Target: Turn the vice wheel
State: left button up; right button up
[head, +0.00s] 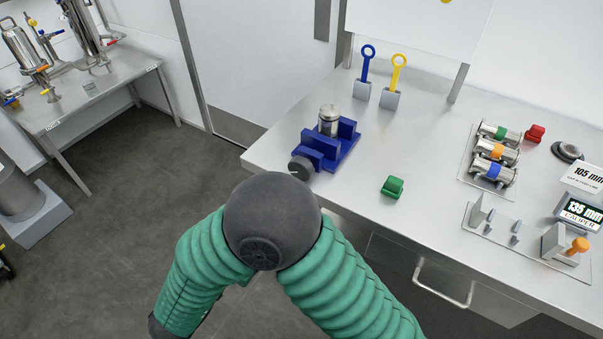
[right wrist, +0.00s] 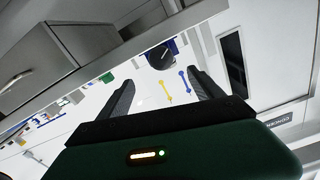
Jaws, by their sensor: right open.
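The blue vice (head: 333,150) stands on the bench's left end in the head view, with an upright metal cylinder (head: 328,119) in it. Its dark round vice wheel (head: 301,168) faces the bench's front left edge and carries a pale mark. In the right wrist view the wheel (right wrist: 162,55) lies ahead, beyond the gap between the fingers. My left gripper is in neither view.
Blue (head: 366,65) and yellow (head: 397,74) ring-handled tools stand behind the vice. A green block (head: 392,187) lies to its right. Farther right are a rack of metal cylinders (head: 492,152) and a caliper display (head: 580,212). Open floor lies left of the bench.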

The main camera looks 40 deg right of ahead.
jog(key=x, duration=1.5)
jog(key=shift+w+b, duration=0.15)
jog(key=shift+b, duration=0.25)
jog(key=shift+r, duration=0.15)
jog(key=c, duration=1.4)
